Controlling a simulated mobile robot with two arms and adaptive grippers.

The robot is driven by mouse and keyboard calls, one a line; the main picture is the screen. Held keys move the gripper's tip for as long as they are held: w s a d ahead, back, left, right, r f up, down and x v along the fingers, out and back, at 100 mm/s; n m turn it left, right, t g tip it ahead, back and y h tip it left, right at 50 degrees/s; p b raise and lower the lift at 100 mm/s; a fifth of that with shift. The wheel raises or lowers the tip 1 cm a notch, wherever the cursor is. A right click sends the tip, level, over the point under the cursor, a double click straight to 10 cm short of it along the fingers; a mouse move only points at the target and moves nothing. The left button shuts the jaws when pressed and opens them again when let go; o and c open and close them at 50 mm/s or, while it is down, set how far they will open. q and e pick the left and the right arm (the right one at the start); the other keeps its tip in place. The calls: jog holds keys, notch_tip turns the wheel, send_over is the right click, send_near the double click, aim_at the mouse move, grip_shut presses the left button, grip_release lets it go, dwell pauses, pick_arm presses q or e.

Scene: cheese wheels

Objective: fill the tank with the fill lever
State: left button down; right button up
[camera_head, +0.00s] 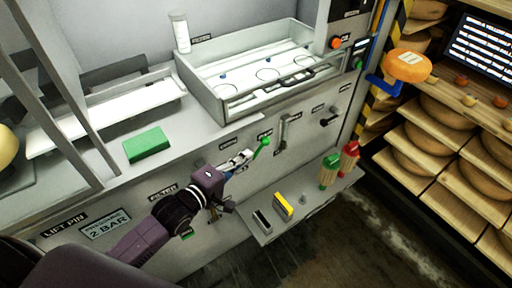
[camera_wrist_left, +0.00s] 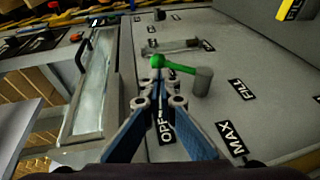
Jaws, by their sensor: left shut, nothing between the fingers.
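The green fill lever (camera_head: 260,147) sticks out from the grey front panel, below the pale open basin (camera_head: 219,101), which may be the tank. In the left wrist view the lever (camera_wrist_left: 178,66) runs from a grey hub to a green ball knob, near a label reading FILL. My left gripper (camera_head: 247,156) is shut and empty, its tips just beside the lever. In the left wrist view the closed fingertips (camera_wrist_left: 158,80) overlap the view just under the knob; whether they touch it, I cannot tell. My right gripper is not in view.
A small shelf (camera_head: 258,236) below holds a yellow block (camera_head: 283,206), a green-topped item (camera_head: 329,171) and a red-topped item (camera_head: 350,157). A green block (camera_head: 147,145) lies on the ledge at left. A grey handle (camera_head: 283,132) sits right of the lever. Cheese racks stand at right.

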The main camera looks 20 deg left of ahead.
aim_at(262, 144)
pick_arm(q)
jog(key=shift+x, duration=2.75)
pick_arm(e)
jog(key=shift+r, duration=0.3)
pick_arm(q)
jog(key=shift+p, duration=0.35)
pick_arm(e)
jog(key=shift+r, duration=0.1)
